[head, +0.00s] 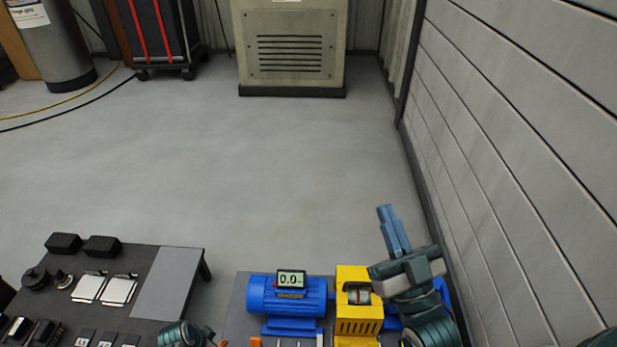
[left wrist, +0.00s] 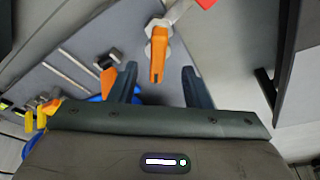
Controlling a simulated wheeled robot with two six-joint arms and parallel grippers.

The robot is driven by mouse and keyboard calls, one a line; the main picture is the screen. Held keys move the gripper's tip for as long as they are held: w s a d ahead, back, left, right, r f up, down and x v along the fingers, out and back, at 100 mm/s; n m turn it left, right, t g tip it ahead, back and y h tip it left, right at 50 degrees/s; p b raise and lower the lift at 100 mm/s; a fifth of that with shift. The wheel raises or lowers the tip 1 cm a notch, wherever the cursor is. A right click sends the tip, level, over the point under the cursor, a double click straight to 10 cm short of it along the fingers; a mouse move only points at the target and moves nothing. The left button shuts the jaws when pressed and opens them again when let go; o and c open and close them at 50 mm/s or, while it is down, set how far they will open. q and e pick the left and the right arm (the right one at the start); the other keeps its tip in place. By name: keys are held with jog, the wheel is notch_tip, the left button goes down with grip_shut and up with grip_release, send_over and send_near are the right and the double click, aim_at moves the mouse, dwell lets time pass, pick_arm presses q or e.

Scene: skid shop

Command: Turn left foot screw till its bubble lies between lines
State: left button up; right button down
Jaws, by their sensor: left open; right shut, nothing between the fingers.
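In the left wrist view, my left gripper (left wrist: 160,86) is open. An orange lever-like piece (left wrist: 158,55) on a grey metal hex part (left wrist: 159,28) lies between and just beyond its fingertips; I cannot tell whether it is the left foot screw. No contact shows. In the head view, a blue motor (head: 285,296) with a display reading 0.0 (head: 290,279) sits on a grey plate, beside a yellow housing (head: 358,325) with a small window. I cannot make out a bubble or its lines. My right gripper (head: 393,228) is shut and empty, raised over the right side of the housing.
A dark table (head: 150,258) at left carries black blocks, white-topped boxes and other small parts. A ribbed wall (head: 520,160) stands close on the right. A grey cabinet (head: 290,45) stands at the back. The floor between is clear.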

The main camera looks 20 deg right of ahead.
pick_arm(q)
jog(key=shift+r+p, duration=1.2)
jog(key=shift+p, duration=0.05)
jog(key=shift+r+p, duration=0.55)
jog(key=shift+p, duration=0.1)
jog(key=shift+r+p, duration=0.55)
jog(key=shift+p, duration=0.1)
pick_arm(e)
jog(key=s+f+g, duration=0.4)
jog(key=f+g, duration=0.3)
jog(key=f, duration=0.3)
jog(key=s+a+f+g, duration=0.1)
jog(key=s+f+g, duration=0.3)
jog(key=f+g, duration=0.4)
jog(key=shift+a+f+m+g, duration=0.3)
jog(key=shift+f+m, duration=0.1)
jog(key=shift+f, duration=1.4)
jog(key=shift+s, duration=0.1)
